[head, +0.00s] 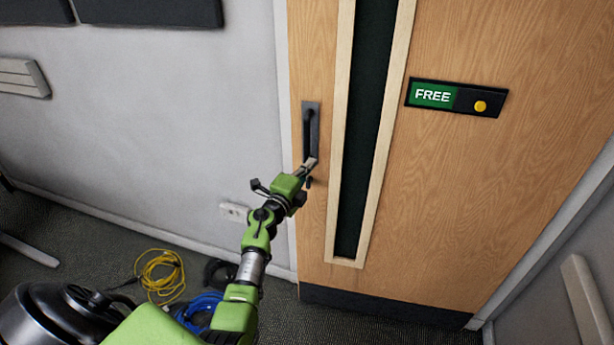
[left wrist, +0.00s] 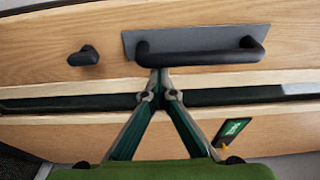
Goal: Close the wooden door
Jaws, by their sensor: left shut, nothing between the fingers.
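The wooden door (head: 470,190) fills the right half of the head view and looks flush, or nearly so, with its frame; I cannot tell if it is fully shut. It has a dark pull handle (head: 307,125) near its left edge, also in the left wrist view (left wrist: 200,57). My left gripper (head: 311,164) is at the lower end of this handle. In the left wrist view the fingertips (left wrist: 160,74) meet just beside the handle bar, with nothing between them; contact is unclear. A dark knob (left wrist: 84,57) sits beyond the handle's end. My right gripper is out of view.
A sign reading FREE (head: 432,95) and a dark window strip (head: 366,130) are on the door. Coiled yellow (head: 163,275) and blue (head: 200,305) cables lie on the carpet by the wall. A wall socket (head: 234,212) is left of the door.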

